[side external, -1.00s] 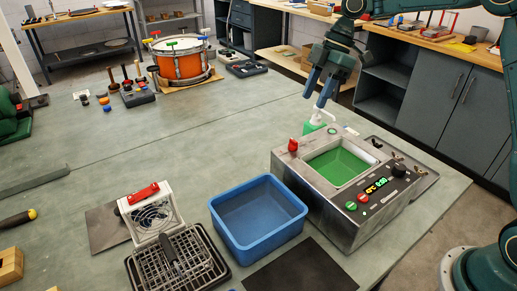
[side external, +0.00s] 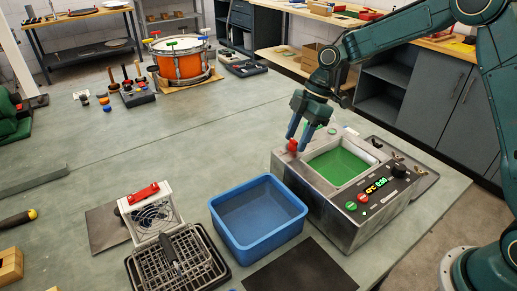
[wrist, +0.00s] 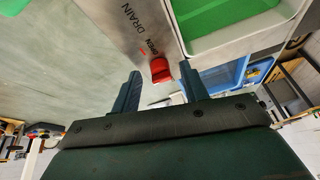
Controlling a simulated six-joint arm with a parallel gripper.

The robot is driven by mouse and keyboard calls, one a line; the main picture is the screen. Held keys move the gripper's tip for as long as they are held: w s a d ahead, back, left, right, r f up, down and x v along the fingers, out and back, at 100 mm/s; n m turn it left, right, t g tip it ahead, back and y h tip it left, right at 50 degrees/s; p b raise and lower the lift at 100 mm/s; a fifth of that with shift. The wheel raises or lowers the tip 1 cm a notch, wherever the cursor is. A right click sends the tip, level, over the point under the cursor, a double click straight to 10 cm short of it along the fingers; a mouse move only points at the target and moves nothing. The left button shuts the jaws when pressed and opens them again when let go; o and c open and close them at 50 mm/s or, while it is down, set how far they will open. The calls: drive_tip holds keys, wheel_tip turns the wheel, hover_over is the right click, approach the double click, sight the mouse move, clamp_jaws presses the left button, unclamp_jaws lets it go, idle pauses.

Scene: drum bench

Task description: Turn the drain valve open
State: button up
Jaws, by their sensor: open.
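The red drain valve handle (side external: 292,146) sits on the left rear rim of the steel bath (side external: 349,213), which holds green liquid. In the wrist view the valve handle (wrist: 160,70) shows beside the printed words "DRAIN" and "OPEN". My gripper (side external: 297,134) is at the handle in the side view, its blue fingers pointing down. In the wrist view my gripper (wrist: 160,86) is open, with one finger on each side of the handle. The handle lies between the fingertips; I cannot tell whether either finger touches it.
A blue bin (side external: 258,222) stands left of the bath, with a wire rack and fan unit (side external: 152,209) farther left. A dark mat (side external: 301,268) lies in front. An orange drum (side external: 181,62) stands at the back. The middle of the bench is clear.

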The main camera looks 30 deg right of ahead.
drive_tip(key=shift+f, duration=0.15)
drive_tip(key=c, duration=0.9)
drive_tip(key=shift+c, duration=0.2)
